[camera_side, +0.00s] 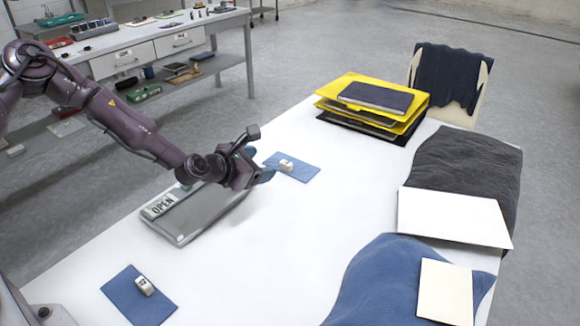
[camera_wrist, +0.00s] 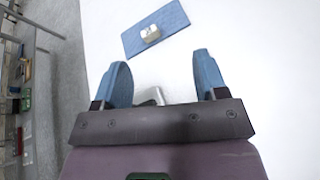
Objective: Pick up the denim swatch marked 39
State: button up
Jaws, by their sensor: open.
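Two blue denim swatches lie flat on the white table, each with a small pale block on it. The far swatch (camera_side: 303,173) is just right of my gripper (camera_side: 266,171); the near swatch (camera_side: 128,304) is at the front left. The marks on the blocks are too small to read, so I cannot tell which is 39. In the wrist view, one swatch (camera_wrist: 168,20) with its block (camera_wrist: 150,34) lies ahead of my gripper (camera_wrist: 161,60). The two blue fingers are spread apart with no swatch between them. My gripper is above the table, apart from the swatch.
A grey flat unit with an OPEN label (camera_side: 161,206) lies below my arm. Yellow folders (camera_side: 420,103), dark cloth (camera_side: 465,165), a white board (camera_side: 453,217), blue denim (camera_side: 375,280) and a cream card (camera_side: 445,291) line the right side. The table's middle is clear.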

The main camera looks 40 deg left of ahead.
aim_at(287, 162)
jog(key=f+n, duration=0.1)
jog(key=a+f+n+y, duration=0.1)
jog(key=n, duration=0.1)
jog(key=a+f+n, duration=0.1)
jog(key=shift+w+f+n+y, duration=0.1)
jog(key=shift+w+n+y, duration=0.2)
jog(key=shift+x, duration=6.35)
jog(key=c, duration=1)
